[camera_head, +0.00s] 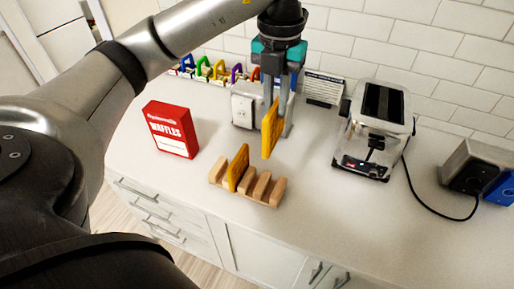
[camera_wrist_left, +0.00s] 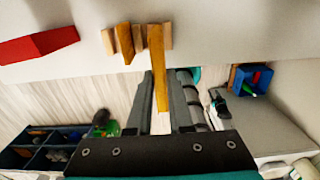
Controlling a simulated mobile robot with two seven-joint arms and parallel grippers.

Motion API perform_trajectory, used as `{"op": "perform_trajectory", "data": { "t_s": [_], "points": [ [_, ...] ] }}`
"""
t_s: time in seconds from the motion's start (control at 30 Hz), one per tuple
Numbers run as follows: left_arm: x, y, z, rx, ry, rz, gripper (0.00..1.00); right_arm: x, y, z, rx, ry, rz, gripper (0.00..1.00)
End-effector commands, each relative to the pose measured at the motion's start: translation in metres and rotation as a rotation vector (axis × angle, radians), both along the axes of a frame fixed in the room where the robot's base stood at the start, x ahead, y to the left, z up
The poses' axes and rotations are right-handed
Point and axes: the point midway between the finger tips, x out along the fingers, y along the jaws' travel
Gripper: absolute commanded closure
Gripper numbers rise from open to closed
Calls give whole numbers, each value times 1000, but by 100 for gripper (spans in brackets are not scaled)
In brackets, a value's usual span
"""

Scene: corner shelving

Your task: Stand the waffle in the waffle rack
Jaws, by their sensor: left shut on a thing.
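My left gripper (camera_head: 279,128) is shut on a yellow-orange waffle (camera_head: 270,130) and holds it upright, with its lower edge above the counter. The held waffle also shows end-on between the fingers in the left wrist view (camera_wrist_left: 158,85). The light wooden waffle rack (camera_head: 262,191) stands on the counter below and a little left of the held waffle, nearer the front edge. A second waffle (camera_head: 238,167) stands in a slot at the rack's left part. In the left wrist view the rack (camera_wrist_left: 109,41) lies just beyond the held waffle. My right gripper is not in view.
A red waffle box (camera_head: 170,129) stands left of the rack. A toaster (camera_head: 375,130) with a black cord stands to the right. A white box (camera_head: 245,106) and a row of colourful items (camera_head: 205,69) are behind. The counter right of the rack is clear.

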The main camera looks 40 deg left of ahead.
Motion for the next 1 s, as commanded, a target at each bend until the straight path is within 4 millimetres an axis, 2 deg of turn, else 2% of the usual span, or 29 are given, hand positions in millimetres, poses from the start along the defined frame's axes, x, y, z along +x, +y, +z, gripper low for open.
{"op": "perform_trajectory", "data": {
  "t_s": [0.03, 0.2, 0.5, 0.6, 0.87, 1.0],
  "points": [
    [-1, -1, -13, -2, 7, -1, 100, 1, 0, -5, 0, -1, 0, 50],
    [-1, -1, -47, -1, 6, 0, 100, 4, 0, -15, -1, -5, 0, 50],
    [-1, 0, -120, 0, 6, 2, 100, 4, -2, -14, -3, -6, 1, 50],
    [-1, 1, -135, 1, 4, 2, 100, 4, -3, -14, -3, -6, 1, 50],
    [-1, 0, -154, 0, 4, 2, 100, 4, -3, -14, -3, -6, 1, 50],
    [-1, 0, -177, 0, 5, 2, 100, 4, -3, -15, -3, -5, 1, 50]
  ]
}}
